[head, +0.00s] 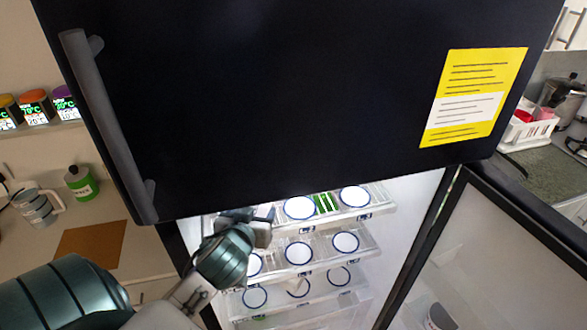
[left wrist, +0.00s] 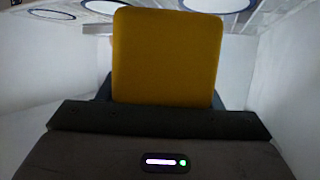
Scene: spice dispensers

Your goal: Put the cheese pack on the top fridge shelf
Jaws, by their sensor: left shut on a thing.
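The cheese pack (left wrist: 167,58) is a plain yellow-orange block with rounded corners in the left wrist view. My left gripper (left wrist: 167,103) is shut on its lower end, and the pack stands out past the jaws. In the head view my left gripper (head: 262,218) is inside the open fridge, at the left end of the top shelf (head: 343,217). The pack cannot be made out there; the gripper and the fridge's upper door hide that spot. The top shelf is clear plastic and lit. My right gripper is in neither view.
White round dishes (head: 299,208) with dark rims stand on the shelves, with a green striped item (head: 327,203) between two on top. The dark upper door (head: 290,100) overhangs the opening. The open lower door (head: 500,260) is at the right.

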